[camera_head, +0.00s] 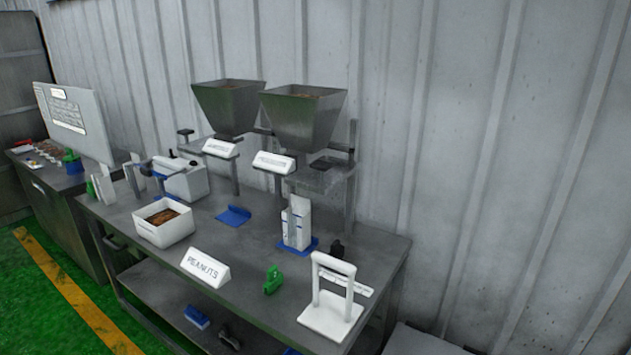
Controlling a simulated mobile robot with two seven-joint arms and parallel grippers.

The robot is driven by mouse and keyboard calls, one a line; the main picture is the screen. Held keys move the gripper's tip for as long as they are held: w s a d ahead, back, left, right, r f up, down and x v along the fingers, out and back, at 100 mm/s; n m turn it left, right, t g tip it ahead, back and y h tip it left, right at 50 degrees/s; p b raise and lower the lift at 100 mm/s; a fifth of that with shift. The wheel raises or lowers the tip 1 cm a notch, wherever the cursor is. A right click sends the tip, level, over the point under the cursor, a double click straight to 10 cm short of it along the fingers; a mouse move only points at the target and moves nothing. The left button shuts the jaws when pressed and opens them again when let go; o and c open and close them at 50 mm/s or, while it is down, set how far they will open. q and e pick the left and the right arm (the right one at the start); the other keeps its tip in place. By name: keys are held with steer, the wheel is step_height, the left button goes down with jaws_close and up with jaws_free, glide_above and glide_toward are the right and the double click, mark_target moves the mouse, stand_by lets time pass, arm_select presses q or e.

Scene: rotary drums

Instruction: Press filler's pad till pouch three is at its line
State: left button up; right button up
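Two grey metal hoppers with brown contents stand over the bench, the left hopper (228,106) and the right hopper (303,116). Each has a white label below it, too small to read surely. A white pouch (297,228) stands upright on a blue holder (309,246) below the right hopper. Its fill level and line are too small to make out. A dark pad-like part (327,163) sits on the right filler; I cannot tell if it is the pad. Which pouch is number three cannot be told. Neither gripper is in view.
The grey bench (250,260) also holds a white bin (163,224) of brown contents, a PEANUTS sign (205,267), an empty-looking blue holder (233,215), a green object (272,281) and a white stand (331,308). A white board (75,120) stands at left. A corrugated wall is behind.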

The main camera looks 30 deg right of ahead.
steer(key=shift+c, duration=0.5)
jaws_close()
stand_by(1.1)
